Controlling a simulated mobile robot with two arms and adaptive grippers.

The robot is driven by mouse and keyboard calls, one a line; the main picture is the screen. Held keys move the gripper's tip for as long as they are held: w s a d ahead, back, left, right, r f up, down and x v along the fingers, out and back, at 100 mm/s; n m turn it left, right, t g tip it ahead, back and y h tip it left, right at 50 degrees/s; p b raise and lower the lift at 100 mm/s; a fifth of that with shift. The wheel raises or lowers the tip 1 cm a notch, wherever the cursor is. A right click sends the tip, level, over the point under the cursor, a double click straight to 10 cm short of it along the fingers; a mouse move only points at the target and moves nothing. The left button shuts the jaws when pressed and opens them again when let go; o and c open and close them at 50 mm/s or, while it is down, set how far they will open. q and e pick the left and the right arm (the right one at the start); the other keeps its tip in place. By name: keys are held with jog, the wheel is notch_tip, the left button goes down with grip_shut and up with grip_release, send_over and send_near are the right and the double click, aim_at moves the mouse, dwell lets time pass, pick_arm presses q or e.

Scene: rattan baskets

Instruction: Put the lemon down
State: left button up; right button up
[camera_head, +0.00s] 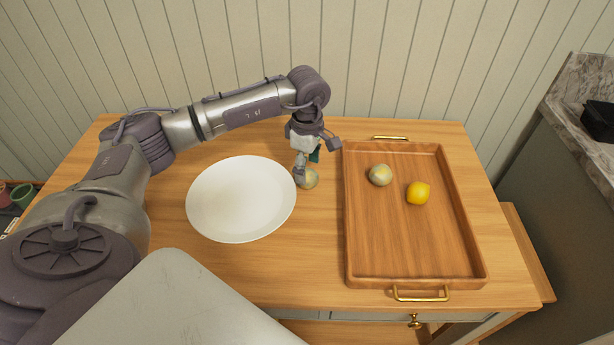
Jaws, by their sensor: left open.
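A yellow lemon (418,193) lies in the wooden tray (410,262), right of the tray's middle. My left gripper (306,172) points down over the table between the white plate and the tray. My right gripper is not in view.
A similar pale round fruit (380,174) lies in the tray, left of the lemon. An empty white plate (241,199) lies on the wooden table (300,265) at left. The tray's front half is clear. A stone-topped counter (572,110) stands at right.

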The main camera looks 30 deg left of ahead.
aim_at(307, 171)
pick_arm(q)
jog(key=f, duration=0.2)
jog(key=f+p, duration=0.1)
jog(key=shift+a+f, duration=0.2)
jog(key=shift+f, duration=0.45)
jog(key=shift+c, duration=1.7)
jog(key=c, duration=0.8)
jog(key=shift+o, duration=0.2)
jog(key=shift+r, duration=0.1)
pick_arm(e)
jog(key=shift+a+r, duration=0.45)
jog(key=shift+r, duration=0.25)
pick_arm(q)
jog(key=shift+w, duration=0.1)
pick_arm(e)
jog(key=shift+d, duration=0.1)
